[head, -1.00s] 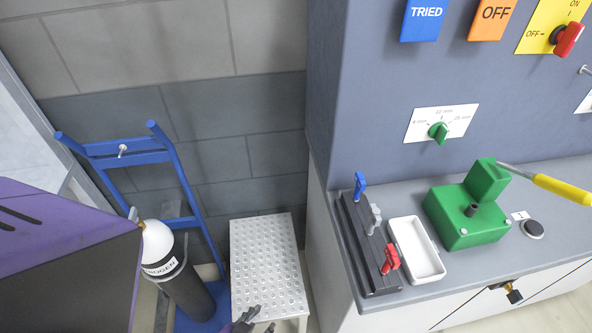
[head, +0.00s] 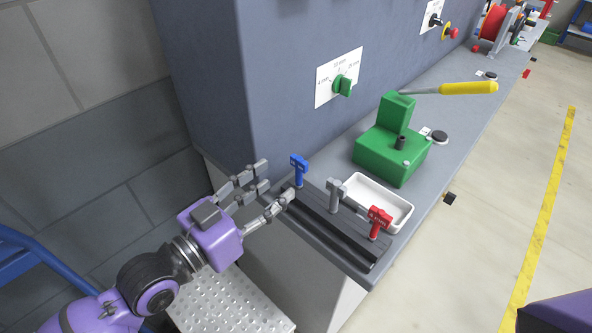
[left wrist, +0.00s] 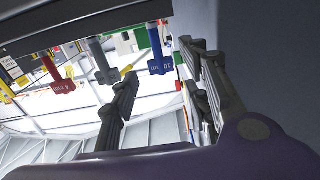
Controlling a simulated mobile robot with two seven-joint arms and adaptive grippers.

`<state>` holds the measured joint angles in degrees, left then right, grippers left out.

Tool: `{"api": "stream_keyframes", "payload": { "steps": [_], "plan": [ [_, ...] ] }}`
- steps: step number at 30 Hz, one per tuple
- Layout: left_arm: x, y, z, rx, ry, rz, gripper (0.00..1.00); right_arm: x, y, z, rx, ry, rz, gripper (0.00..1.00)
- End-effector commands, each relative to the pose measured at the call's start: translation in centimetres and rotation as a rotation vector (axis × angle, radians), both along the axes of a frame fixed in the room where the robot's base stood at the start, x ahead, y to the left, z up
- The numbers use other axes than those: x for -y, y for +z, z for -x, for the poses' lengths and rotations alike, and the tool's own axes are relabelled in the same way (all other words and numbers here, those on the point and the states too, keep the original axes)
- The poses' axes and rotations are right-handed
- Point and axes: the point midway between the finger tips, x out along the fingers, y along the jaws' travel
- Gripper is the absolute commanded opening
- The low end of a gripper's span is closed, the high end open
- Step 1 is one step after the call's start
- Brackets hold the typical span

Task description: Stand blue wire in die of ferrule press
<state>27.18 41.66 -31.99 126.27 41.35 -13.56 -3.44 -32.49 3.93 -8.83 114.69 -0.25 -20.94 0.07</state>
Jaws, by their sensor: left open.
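The blue wire (head: 299,168), a T-shaped piece with a blue head, stands upright at the far end of a dark slotted rack (head: 335,230). My left gripper (head: 277,180) is open and empty just left of it, fingers pointing towards it. In the left wrist view the blue wire (left wrist: 160,62) appears between the spread fingers of the gripper (left wrist: 162,85); I see no contact. The green ferrule press (head: 385,155) stands on the bench beyond, with a dark round die (head: 401,143) on top and a yellow-handled lever (head: 468,88). My right gripper is out of view.
A grey wire (head: 336,193) and a red wire (head: 378,220) stand in the same rack. A white tray (head: 400,222) lies between rack and press. A green selector knob (head: 343,86) is on the panel. A perforated step (head: 225,300) stands below the bench.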

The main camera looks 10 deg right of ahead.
Motion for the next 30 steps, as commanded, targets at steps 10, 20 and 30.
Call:
{"api": "stream_keyframes", "payload": {
  "steps": [10,20,30],
  "plan": [
    [3.1,1.0,-1.7,0.015,-0.019,0.004,0.43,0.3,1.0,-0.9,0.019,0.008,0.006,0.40],
    [6.8,0.7,-3.9,0.014,-0.018,0.004,0.43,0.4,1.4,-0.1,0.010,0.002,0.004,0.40],
    [7.0,0.5,-4.0,0.013,-0.018,0.001,0.35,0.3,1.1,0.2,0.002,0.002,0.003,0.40]
  ]
}}
